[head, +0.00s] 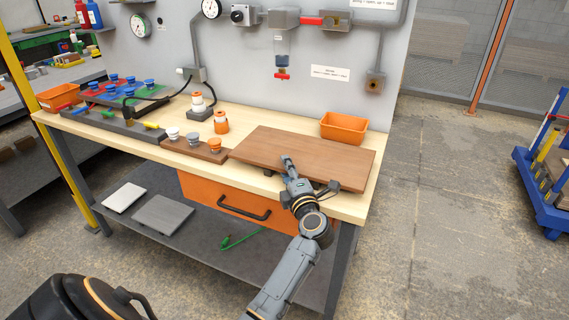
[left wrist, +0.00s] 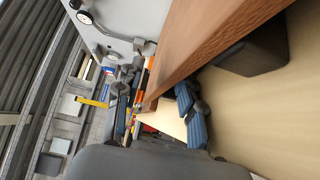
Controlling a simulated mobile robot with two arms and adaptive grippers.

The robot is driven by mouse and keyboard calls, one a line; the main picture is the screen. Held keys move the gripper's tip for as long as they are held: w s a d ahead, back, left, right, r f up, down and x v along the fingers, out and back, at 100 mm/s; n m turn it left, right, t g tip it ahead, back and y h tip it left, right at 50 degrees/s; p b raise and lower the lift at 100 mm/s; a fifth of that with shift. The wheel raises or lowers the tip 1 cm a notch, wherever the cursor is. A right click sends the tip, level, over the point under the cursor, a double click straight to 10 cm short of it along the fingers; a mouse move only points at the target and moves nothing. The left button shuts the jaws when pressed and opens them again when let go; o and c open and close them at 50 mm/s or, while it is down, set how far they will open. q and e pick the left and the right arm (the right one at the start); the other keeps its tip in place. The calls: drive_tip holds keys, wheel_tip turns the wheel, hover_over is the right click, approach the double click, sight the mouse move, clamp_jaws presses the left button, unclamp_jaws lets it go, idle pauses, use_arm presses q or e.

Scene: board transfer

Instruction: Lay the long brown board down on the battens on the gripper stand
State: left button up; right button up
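The long brown board (head: 325,151) lies roughly level over the right part of the pale workbench. In the left wrist view the board (left wrist: 205,35) fills the upper middle, with a dark block (left wrist: 258,52) beneath it. Whether they touch is unclear. My left gripper (head: 288,168) is at the board's front edge, its finger overlapping the board in the head view. I cannot identify the gripper stand or battens with certainty. My right gripper is not in view.
An orange bin (head: 344,127) stands behind the board. A blue cart (head: 545,185) stands at the far right. The floor between bench and cart is clear.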

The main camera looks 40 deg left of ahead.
use_arm(q)
drive_tip(key=shift+s+d+f, duration=0.25)
drive_tip(key=shift+d, duration=0.15)
